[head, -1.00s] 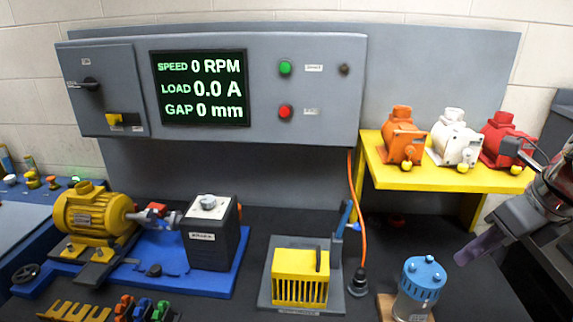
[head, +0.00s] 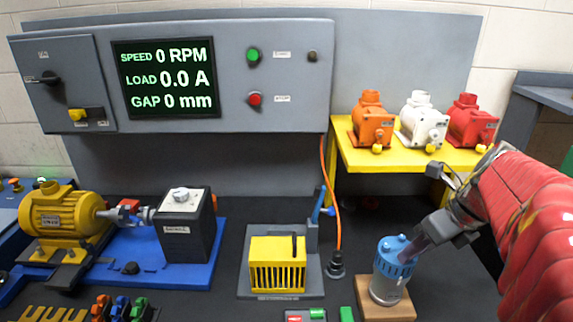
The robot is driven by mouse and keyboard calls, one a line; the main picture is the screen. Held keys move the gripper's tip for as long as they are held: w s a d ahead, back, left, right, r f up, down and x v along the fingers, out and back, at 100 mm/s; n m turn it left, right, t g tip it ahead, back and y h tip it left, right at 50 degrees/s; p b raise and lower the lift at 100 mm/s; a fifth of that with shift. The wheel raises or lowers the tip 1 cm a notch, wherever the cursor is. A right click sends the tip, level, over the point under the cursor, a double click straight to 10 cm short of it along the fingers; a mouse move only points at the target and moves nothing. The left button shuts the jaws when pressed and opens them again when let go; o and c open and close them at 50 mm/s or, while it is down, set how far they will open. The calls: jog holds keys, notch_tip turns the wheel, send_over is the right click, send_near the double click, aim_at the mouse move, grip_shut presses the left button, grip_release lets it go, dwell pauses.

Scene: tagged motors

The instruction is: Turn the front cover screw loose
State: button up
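A clear canister with a blue cap (head: 397,255) stands on a wooden block (head: 400,306) at the lower right. Small knobs or screws show on the cap; I cannot tell which is the front cover screw. Orange (head: 373,128), white (head: 422,125) and red (head: 472,122) motors with yellow knobs stand on the shelf.
A yellow shelf (head: 395,158) stands behind my gripper. A yellow slotted cage (head: 277,265) sits on a grey base left of the canister, with an orange cable (head: 331,190) near it. A yellow motor (head: 62,222) on a blue base is at the left. The panel reads zero.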

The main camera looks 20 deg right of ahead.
jog(key=shift+c, duration=0.3)
grip_shut()
